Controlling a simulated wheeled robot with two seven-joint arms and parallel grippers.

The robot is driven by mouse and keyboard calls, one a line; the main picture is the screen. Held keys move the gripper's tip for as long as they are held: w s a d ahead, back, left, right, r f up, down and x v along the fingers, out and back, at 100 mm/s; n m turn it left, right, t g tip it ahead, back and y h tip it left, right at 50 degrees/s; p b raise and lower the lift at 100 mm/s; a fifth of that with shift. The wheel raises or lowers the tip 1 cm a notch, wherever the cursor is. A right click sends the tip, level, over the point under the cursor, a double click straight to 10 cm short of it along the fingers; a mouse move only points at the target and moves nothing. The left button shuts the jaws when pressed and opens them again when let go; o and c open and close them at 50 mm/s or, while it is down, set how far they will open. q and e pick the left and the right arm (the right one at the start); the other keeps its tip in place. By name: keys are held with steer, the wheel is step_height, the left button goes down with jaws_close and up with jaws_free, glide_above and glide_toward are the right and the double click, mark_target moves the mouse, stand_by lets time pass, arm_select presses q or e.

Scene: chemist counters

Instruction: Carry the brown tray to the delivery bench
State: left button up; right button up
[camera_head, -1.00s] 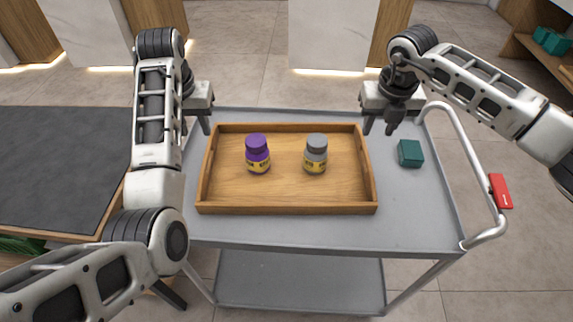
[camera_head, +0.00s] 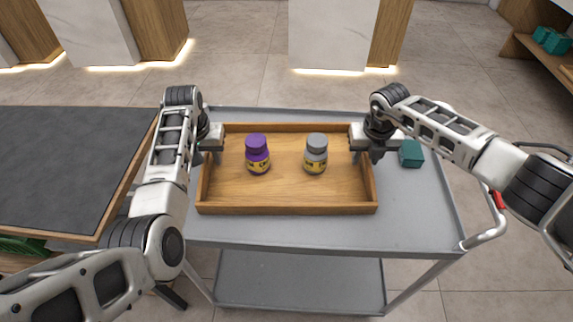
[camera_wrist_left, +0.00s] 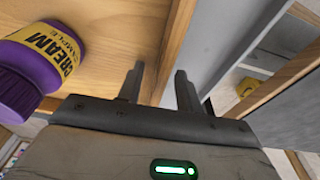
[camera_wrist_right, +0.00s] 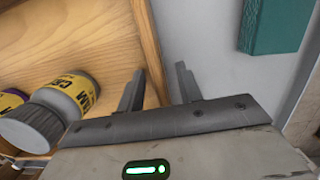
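The brown tray (camera_head: 290,208) is wooden and rectangular, and it lies flat on a grey cart. A purple-capped jar (camera_head: 257,156) and a grey-capped jar (camera_head: 316,155) stand upright inside it. My left gripper (camera_head: 208,157) is at the tray's left wall. In the left wrist view its open fingers (camera_wrist_left: 160,88) stand on either side of that wall (camera_wrist_left: 177,35), with a gap. My right gripper (camera_head: 367,156) is at the right wall. In the right wrist view its open fingers (camera_wrist_right: 160,88) straddle that wall (camera_wrist_right: 147,40), also with a gap.
The grey cart (camera_head: 420,220) has a lower shelf and a rail handle at right. A teal box (camera_head: 411,154) stands on it, close to my right gripper. A dark-topped table (camera_head: 70,165) is at the left. A shelf with teal boxes is at the far right.

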arm_select(q)
steer(key=shift+c, duration=0.2)
arm_select(e)
steer(key=shift+c, duration=0.2)
arm_select(q)
jaws_close()
arm_select(e)
jaws_close()
arm_select(q)
steer(key=shift+w+r, duration=0.1)
steer(key=shift+r, duration=0.05)
arm_select(e)
steer(key=shift+r, duration=0.15)
stand_by(0.3)
